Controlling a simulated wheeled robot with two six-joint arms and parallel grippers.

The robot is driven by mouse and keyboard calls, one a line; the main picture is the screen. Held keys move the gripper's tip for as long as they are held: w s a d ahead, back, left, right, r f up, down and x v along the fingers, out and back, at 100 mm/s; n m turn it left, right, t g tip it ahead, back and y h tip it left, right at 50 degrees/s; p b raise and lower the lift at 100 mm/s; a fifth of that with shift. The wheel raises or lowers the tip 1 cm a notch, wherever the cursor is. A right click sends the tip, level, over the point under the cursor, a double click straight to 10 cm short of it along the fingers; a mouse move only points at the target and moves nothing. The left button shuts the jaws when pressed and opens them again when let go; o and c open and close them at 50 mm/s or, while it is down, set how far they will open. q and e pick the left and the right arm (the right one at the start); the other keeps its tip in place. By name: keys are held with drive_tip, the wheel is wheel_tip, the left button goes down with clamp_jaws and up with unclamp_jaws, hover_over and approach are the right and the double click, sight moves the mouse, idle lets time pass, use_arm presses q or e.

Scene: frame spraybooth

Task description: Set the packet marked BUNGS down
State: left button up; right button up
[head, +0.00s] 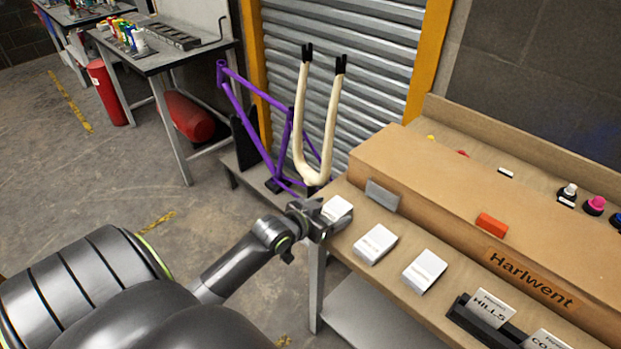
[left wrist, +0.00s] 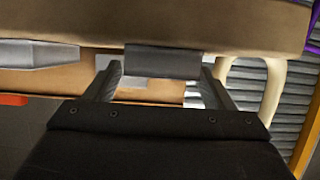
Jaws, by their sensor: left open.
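A white packet (head: 338,208) lies at the near left end of the wooden bench, right at my left gripper (head: 322,222). Its marking cannot be read. Two more white packets, a middle one (head: 375,243) and a right one (head: 425,271), lie flat in a row along the bench's front; their print is too small to read, so I cannot tell which is BUNGS. My left gripper is open; its two fingers (left wrist: 162,76) stand apart in the left wrist view, with a white patch (left wrist: 192,94) beyond them. My right gripper is not in view.
A grey plate (head: 382,196) stands by the shelf. A black holder (head: 470,322) with white cards is at lower right. A cream fork (head: 318,165) and purple frame (head: 288,140) stand behind the bench end.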

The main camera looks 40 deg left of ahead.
use_arm(q)
drive_tip(key=v, duration=1)
drive_tip(key=shift+s, duration=0.1)
drive_tip(key=s+a+f+n+g+y, duration=0.1)
drive_tip(key=s+a+f+g, duration=0.15)
drive_tip(key=f, duration=0.75)
drive_tip(key=s+a+f+g+y, duration=0.15)
drive_tip(key=s+f, duration=0.25)
drive_tip(key=f, duration=0.6)
drive_tip(key=s+a+f+n+g+y, duration=0.1)
drive_tip(key=s+a+f+g, duration=0.15)
drive_tip(key=f, duration=0.75)
drive_tip(key=s+d+f+g, duration=0.2)
drive_tip(key=s+d+f, duration=0.3)
drive_tip(key=s+f, duration=0.4)
drive_tip(key=s+d+f+g+h, duration=0.1)
drive_tip(key=s+d+f+g, duration=0.2)
drive_tip(key=s+f, duration=0.6)
drive_tip(key=s+d, duration=0.2)
drive_tip(key=s, duration=0.5)
drive_tip(key=shift+s+f+m+g, duration=0.2)
drive_tip(key=shift+m+g, duration=0.1)
drive_tip(key=shift+g, duration=0.05)
